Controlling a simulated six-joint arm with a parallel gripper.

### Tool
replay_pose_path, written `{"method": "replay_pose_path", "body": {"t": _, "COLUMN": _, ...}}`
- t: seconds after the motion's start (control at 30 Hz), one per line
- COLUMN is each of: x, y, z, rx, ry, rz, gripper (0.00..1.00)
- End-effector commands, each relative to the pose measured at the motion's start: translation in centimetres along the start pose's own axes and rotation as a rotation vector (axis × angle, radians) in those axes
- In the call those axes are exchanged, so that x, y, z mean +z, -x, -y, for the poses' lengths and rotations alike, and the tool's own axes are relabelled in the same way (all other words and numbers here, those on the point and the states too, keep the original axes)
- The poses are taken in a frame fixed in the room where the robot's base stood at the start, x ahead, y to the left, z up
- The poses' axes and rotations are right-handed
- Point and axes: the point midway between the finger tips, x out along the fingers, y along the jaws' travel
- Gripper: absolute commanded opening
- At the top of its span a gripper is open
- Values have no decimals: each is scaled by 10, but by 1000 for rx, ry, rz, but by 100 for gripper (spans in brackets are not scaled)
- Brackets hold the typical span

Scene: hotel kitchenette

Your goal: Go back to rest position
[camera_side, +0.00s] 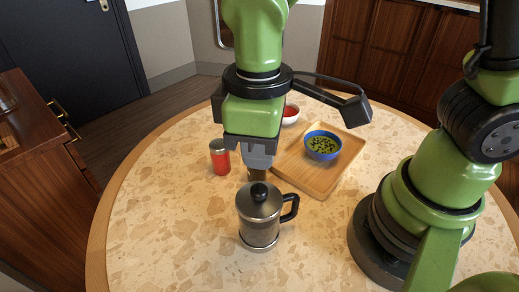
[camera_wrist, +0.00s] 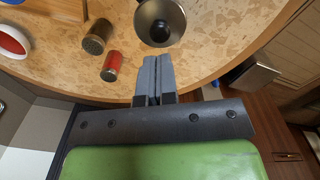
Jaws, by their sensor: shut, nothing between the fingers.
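My gripper (camera_side: 258,163) is shut and empty, pointing down above the round table. In the side view its fingertips appear just behind the lid of a steel French press (camera_side: 259,222). In the wrist view the shut fingers (camera_wrist: 154,62) point toward the press (camera_wrist: 160,22), with a small gap between them in the picture. A brown jar (camera_wrist: 97,36) stands near the shaker and is mostly hidden in the side view.
A wooden tray (camera_side: 300,180) holds a blue bowl with green contents (camera_side: 322,145). A white bowl with red contents (camera_side: 291,114) sits behind the tray. The front left of the table (camera_side: 160,240) is clear. A wooden cabinet (camera_side: 35,165) stands left, beyond the table edge.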

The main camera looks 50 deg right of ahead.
Motion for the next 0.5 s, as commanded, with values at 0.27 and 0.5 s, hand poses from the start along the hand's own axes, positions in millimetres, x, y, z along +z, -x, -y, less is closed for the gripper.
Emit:
{"method": "replay_pose_path", "body": {"t": 0.27, "x": 0, "y": 4, "z": 0, "rx": 0, "ry": 1, "rz": 0, "gripper": 0}}
{"method": "replay_pose_path", "body": {"t": 0.5, "x": 3, "y": 16, "z": -8, "rx": -12, "ry": -57, "rz": -39, "gripper": 0}}
